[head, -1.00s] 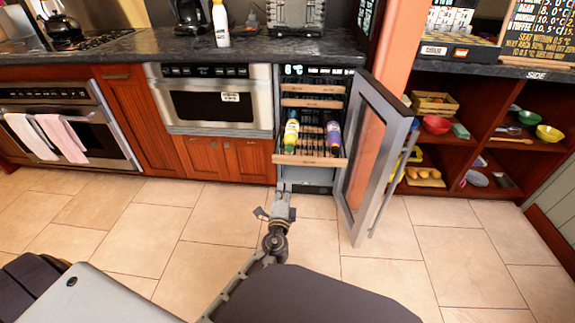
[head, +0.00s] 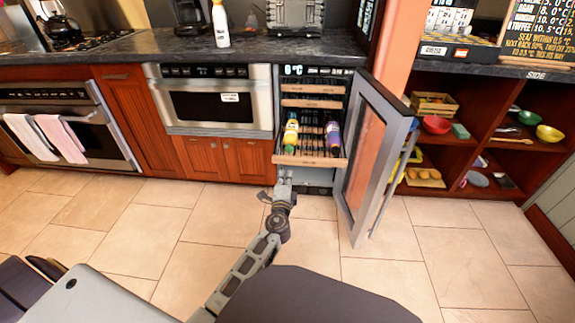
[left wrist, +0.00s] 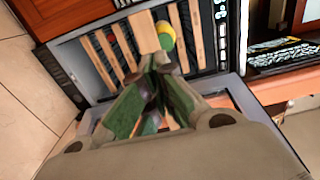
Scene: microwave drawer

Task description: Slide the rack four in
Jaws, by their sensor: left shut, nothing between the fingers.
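The wine cooler stands open, and a lower rack (head: 309,161) with a pale wooden front is pulled out of it. A yellow-green bottle (head: 290,133) and a purple bottle (head: 333,137) lie on that rack. My left gripper (head: 284,175) is shut and empty, just in front of and below the left part of the rack's front edge. In the left wrist view the shut fingers (left wrist: 158,62) point at wooden slats (left wrist: 180,38) and the yellow-green bottle (left wrist: 165,35). I cannot tell whether they touch the rack. My right gripper is not in view.
The cooler's glass door (head: 372,160) stands open to the right of the rack. Upper racks (head: 313,90) sit inside the cooler. A microwave drawer (head: 212,98) is to the left, and open shelves (head: 490,150) to the right. The tiled floor in front is clear.

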